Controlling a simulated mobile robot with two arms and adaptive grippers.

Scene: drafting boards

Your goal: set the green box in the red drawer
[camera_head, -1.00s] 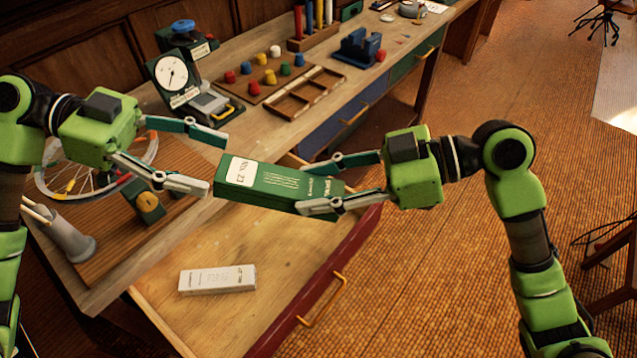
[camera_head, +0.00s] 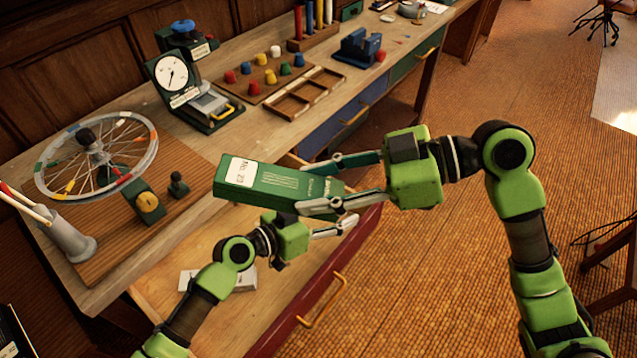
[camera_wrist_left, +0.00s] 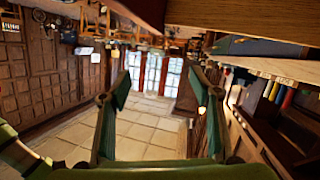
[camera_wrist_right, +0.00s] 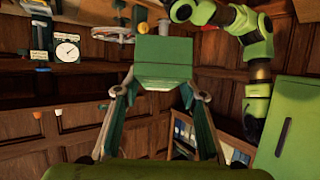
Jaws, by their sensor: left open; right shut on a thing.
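The green box (camera_head: 250,178), with a white "No. 23" label, is held level above the open red drawer (camera_head: 322,281). My right gripper (camera_head: 322,186) is shut on the box's right end. The right wrist view shows the box (camera_wrist_right: 163,62) between its fingers. My left gripper (camera_head: 338,225) is low over the drawer, below the box in the picture, and partly hidden. In the left wrist view its fingers (camera_wrist_left: 160,88) are apart with nothing between them. The drawer has a wooden floor and a yellow handle.
A white box (camera_head: 243,281) lies in the drawer, partly hidden by my left arm. The bench holds a spoked wheel (camera_head: 97,155), a dial gauge (camera_head: 172,74), a peg board (camera_head: 262,77) and a blue device (camera_head: 358,47). The drawer floor is otherwise mostly bare.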

